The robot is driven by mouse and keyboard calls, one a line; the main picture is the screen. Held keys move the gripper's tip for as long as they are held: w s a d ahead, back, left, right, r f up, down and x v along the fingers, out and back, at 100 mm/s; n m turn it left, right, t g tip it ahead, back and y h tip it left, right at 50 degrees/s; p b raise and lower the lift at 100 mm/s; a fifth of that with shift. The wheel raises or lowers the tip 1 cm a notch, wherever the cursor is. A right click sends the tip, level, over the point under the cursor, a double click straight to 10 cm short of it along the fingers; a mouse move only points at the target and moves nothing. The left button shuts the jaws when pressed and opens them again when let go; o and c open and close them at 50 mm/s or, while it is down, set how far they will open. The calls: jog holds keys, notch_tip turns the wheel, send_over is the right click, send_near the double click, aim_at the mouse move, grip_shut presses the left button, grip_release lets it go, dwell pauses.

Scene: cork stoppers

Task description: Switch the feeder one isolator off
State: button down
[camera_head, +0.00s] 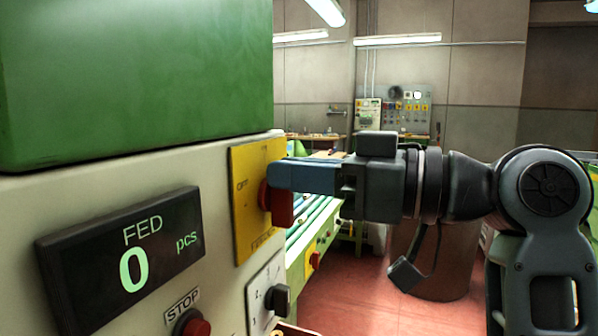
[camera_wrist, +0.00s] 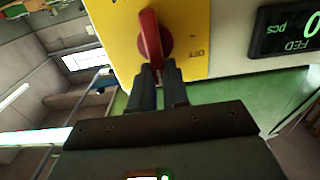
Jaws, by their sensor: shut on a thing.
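The isolator is a red rotary handle (camera_head: 280,207) on a yellow plate (camera_head: 257,158), set in the side of the cream machine. The plate carries an OFF mark at its left edge in the head view. The handle also shows in the wrist view (camera_wrist: 150,36), standing nearly upright there, with OFF to its right on the yellow plate (camera_wrist: 189,22). The handle does not point at OFF. My gripper (camera_head: 271,179) reaches in from the right and is shut on one end of the handle. In the wrist view the fingertips (camera_wrist: 158,70) partly hide that end.
A black FED display (camera_head: 125,255) reading 0 pcs sits left of the plate. Below are a red STOP button (camera_head: 192,325) and a black selector knob (camera_head: 277,299). A green housing (camera_head: 135,75) overhangs above. Open floor (camera_head: 340,285) lies to the right.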

jog(key=shift+f+n+b, duration=0.1)
jog(key=shift+n+b, duration=0.2)
jog(key=shift+b, duration=0.15)
jog(key=n+b, duration=0.3)
jog(key=b, duration=0.1)
jog(key=s+f+n+b, duration=0.1)
jog(key=n+b, duration=0.2)
jog(key=b, duration=0.1)
jog(key=s+n+b, duration=0.1)
jog(key=n+b, duration=0.1)
jog(key=b, duration=0.2)
jog(key=shift+a+f+n, duration=0.15)
jog(key=shift+a+n, duration=0.15)
jog(key=shift+n, duration=0.1)
jog(key=n+b, duration=0.3)
jog(key=f+n+b, duration=0.1)
jog(key=b, duration=0.1)
jog(key=shift+s+a+n, duration=0.15)
jog(key=shift+s+n, duration=0.1)
jog(key=shift+n, duration=0.05)
jog(key=shift+f+n+b, duration=0.2)
jog(key=shift+n+b, duration=1.45)
jog(key=shift+n, duration=0.35)
jog(key=shift+s, duration=0.1)
jog(key=c, duration=1.1)
grip_release()
jog(key=shift+v, duration=3.85)
